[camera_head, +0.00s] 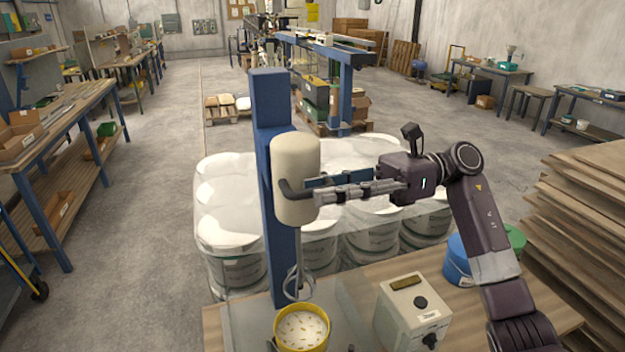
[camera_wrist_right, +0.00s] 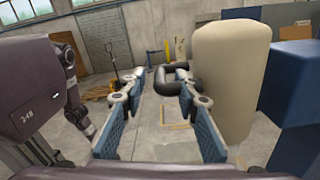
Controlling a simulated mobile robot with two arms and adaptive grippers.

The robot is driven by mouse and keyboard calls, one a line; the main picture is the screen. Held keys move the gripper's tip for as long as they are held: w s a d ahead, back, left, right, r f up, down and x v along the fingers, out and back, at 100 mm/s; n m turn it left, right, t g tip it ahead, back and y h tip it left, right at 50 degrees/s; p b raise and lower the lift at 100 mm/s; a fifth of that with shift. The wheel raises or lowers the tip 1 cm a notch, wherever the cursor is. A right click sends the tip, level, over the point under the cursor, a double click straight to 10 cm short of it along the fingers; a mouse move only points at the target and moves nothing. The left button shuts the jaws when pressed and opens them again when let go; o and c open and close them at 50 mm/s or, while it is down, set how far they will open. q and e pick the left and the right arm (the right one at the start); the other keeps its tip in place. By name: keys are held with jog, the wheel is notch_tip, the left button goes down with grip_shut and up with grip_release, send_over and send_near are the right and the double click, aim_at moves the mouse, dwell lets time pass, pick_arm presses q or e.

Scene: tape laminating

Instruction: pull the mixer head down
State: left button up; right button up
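The mixer head (camera_head: 296,165) is a cream cylinder on a tall blue column (camera_head: 270,105), raised above the bench. A dark handle (camera_head: 287,189) curves out from it; the handle also shows in the right wrist view (camera_wrist_right: 172,77). A metal whisk (camera_head: 299,278) hangs below the head, its lower end just above a yellow bucket (camera_head: 301,343) with pale contents. My right gripper (camera_head: 322,190) is at the right side of the head. In the wrist view its fingers are apart, with the handle just beyond or between the tips; contact cannot be told. My left gripper is not in view.
A grey control box (camera_head: 410,312) with dark knobs stands on the wooden bench right of the bucket. A blue container (camera_head: 457,262) stands farther right. Wrapped white tubs (camera_head: 232,250) fill the floor behind the column. Stacked boards (camera_head: 585,215) stand at the right.

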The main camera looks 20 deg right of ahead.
jog(key=shift+a+r, duration=0.1)
jog(key=shift+a, duration=1.1)
jog(key=shift+a+p, duration=0.2)
jog(key=shift+p, duration=0.1)
jog(key=shift+d, duration=0.15)
grip_shut()
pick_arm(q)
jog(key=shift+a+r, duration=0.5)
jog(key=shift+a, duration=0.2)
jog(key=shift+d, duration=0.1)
